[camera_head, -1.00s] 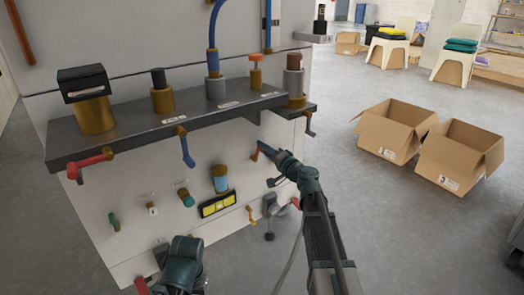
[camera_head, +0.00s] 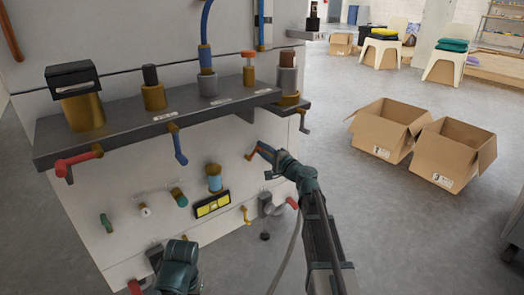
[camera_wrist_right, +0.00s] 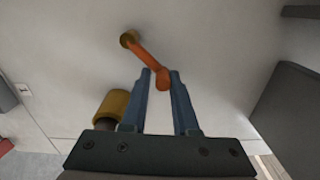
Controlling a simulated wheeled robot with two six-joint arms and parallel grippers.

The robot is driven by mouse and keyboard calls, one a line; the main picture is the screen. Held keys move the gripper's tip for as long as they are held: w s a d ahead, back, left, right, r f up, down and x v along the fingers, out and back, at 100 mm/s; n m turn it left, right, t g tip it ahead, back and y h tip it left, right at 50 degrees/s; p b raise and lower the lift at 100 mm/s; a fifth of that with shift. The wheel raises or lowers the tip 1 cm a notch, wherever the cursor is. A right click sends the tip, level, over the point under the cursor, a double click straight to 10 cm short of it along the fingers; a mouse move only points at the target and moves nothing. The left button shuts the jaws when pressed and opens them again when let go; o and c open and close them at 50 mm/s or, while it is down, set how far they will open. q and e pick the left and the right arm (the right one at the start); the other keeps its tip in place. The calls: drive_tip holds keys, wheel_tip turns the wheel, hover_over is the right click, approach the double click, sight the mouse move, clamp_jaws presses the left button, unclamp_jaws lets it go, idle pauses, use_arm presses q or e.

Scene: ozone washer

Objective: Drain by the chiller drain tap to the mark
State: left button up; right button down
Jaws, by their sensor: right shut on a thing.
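An orange lever tap (camera_wrist_right: 148,62) with a brass base (camera_wrist_right: 128,39) sticks out from the white panel. My right gripper (camera_head: 266,155) is shut on the lever's free end; its blue fingers (camera_wrist_right: 161,80) lie on both sides of it in the right wrist view. In the head view the lever (camera_head: 252,154) shows only in part past the fingers. Below and to its left are a blue cylinder (camera_head: 214,181) with a brass cap and a yellow gauge in a black frame (camera_head: 212,205). No mark is readable. My left arm's wrist shows at the bottom; its jaws cannot be made out.
A dark shelf (camera_head: 105,135) with several fittings overhangs the panel, with a red lever (camera_head: 77,161) and a blue lever (camera_head: 178,147) at its edge. A grey fitting (camera_head: 267,204) sits low near my right forearm. Cardboard boxes (camera_head: 385,143) stand on open floor at right.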

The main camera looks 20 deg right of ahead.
drive_tip(key=shift+a, duration=0.15)
drive_tip(key=c, duration=0.8)
unclamp_jaws()
drive_tip(key=shift+s, duration=0.1)
drive_tip(key=v, duration=1.3)
drive_tip(key=shift+s+d, duration=0.2)
drive_tip(key=shift+s, duration=0.1)
